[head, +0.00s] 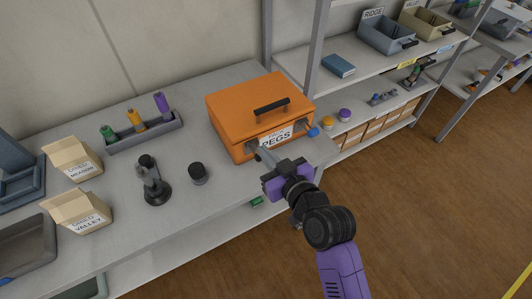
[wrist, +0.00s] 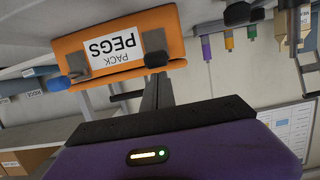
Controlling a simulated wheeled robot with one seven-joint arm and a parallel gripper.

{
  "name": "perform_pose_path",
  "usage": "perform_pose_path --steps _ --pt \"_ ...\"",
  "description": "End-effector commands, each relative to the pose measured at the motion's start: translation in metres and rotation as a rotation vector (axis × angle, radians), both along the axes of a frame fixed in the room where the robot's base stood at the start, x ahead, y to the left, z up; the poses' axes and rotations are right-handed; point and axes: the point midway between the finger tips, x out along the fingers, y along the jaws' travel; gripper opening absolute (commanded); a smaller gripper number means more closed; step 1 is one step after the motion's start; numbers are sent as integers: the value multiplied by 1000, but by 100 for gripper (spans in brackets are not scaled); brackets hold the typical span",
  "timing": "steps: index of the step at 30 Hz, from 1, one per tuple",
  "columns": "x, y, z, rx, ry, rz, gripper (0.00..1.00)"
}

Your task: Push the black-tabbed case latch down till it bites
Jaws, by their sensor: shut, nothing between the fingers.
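The orange case (head: 240,110) stands closed on the bench, with a black handle on its lid. Its front has a white PACK PEGS label (wrist: 113,48) between two latches. The black-tabbed latch (wrist: 155,58) is just beyond my fingertips in the wrist view, which shows the case upside down. In the head view my gripper mostly hides that latch. The blue-tabbed latch (head: 313,132) is at the right of the case front; its tab (wrist: 60,82) sticks out. My gripper (head: 261,153) is shut and empty at the case's left front. I cannot tell whether it touches the black tab.
A black-capped jar (head: 198,174) and a dark stand (head: 155,185) are left of my gripper. Two paper bags (head: 75,160) and a rack of coloured tools (head: 145,132) are farther left. Shelves (head: 350,80) stand to the right. Bench space before the case is mostly clear.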

Motion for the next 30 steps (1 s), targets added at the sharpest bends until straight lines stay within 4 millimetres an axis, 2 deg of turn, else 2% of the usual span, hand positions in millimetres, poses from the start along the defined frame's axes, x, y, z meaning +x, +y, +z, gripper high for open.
perform_pose_path --steps 30 --pt "-2 -2 -10 31 -46 -1 0"
